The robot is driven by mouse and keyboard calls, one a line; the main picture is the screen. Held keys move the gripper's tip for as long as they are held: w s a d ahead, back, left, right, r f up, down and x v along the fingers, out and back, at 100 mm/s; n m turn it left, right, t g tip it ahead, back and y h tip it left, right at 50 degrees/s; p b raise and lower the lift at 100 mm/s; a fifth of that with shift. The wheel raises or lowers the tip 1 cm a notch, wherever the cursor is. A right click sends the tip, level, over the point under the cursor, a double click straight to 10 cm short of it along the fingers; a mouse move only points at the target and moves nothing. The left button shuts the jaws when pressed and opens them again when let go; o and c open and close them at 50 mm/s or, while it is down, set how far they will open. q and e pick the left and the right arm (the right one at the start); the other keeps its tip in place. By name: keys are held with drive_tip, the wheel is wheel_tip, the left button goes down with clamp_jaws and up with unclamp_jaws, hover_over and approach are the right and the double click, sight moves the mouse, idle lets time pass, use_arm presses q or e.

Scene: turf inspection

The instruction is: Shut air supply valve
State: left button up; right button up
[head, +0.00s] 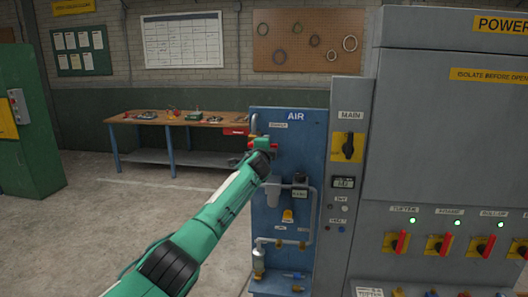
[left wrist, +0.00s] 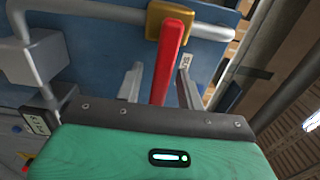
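The blue air panel (head: 315,150) stands in the middle of the head view, with a supply label near its top. In the left wrist view the air supply valve shows as a brass body (left wrist: 156,22) with a long red lever (left wrist: 170,60). My left gripper (left wrist: 160,72) is open, with the red lever between its two fingers and a visible gap on each side. In the head view my left gripper (head: 264,145) is at the upper left of the panel and hides most of the valve. My right gripper is not in view.
A grey power cabinet (head: 445,140) with red-handled switches (head: 398,243) and a main switch (head: 347,146) stands right of the panel. Pipes and a filter (head: 272,193) sit below the valve. A workbench (head: 150,117) is behind at left; the floor before it is clear.

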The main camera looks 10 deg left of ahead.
use_arm(q)
drive_tip(key=s+b, duration=0.4)
drive_tip(key=s, duration=0.9)
drive_tip(key=shift+s+b, duration=0.35)
drive_tip(key=shift+b, duration=0.05)
